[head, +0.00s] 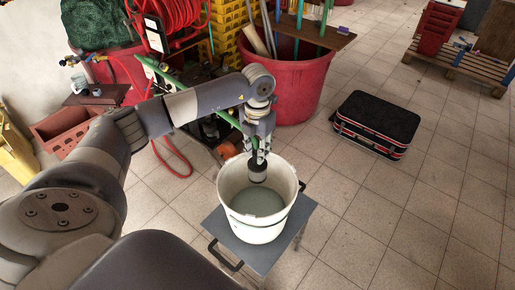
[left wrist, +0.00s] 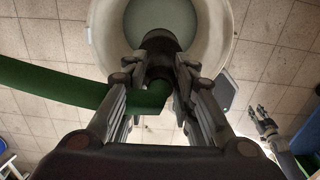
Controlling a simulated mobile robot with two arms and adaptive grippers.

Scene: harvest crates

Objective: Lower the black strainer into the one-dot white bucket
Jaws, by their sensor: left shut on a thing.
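My left gripper (head: 258,158) is shut on the black strainer (head: 258,173), which hangs upright below the fingers at the bucket's mouth. In the left wrist view the strainer (left wrist: 160,42) is between the fingertips (left wrist: 160,72), with a green hose (left wrist: 60,92) running from it to the left. The white bucket (head: 251,229) stands open below, and its rim also shows in the left wrist view (left wrist: 222,58). Its dot mark is not clear to me. The strainer overlaps the far inner wall. My right gripper (left wrist: 260,116) shows small in the left wrist view, its fingers apart, away from the bucket.
The bucket stands on a small grey platform (head: 288,232) with black handles. A big red tub (head: 296,88) stands behind. A black case (head: 376,122) lies to the right. Red hose and crates crowd the left. The tiled floor at right front is clear.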

